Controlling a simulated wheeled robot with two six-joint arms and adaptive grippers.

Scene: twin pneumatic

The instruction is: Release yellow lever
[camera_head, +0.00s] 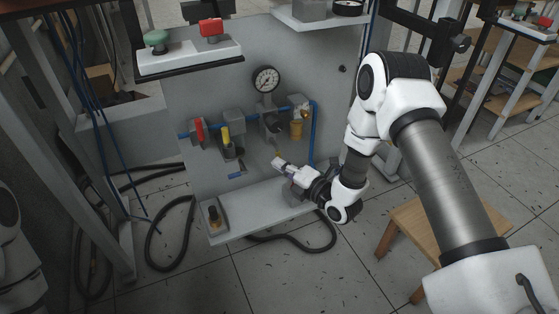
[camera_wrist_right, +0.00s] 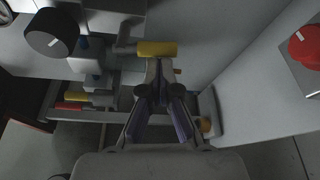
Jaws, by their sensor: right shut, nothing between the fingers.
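In the head view a yellow lever (camera_head: 226,135) stands upright on a grey valve block on the panel, right of a red lever (camera_head: 199,132). My right gripper (camera_head: 279,161) is right of and below it, in front of the panel. In the right wrist view a yellow handle (camera_wrist_right: 157,49) on a grey stem lies across, just past the fingertips. My right gripper (camera_wrist_right: 160,76) is shut with nothing between its fingers; whether the tips touch the handle I cannot tell. Another yellow lever (camera_wrist_right: 76,97) shows farther off at left. My left gripper is not in view.
A gauge (camera_head: 265,79), blue pipe (camera_head: 312,140) and brass-coloured filter (camera_head: 296,131) are on the panel. Shelf with green and red buttons (camera_head: 190,58) juts out above. A lower ledge (camera_head: 255,208) runs below. A wooden stool (camera_head: 418,228) stands at right.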

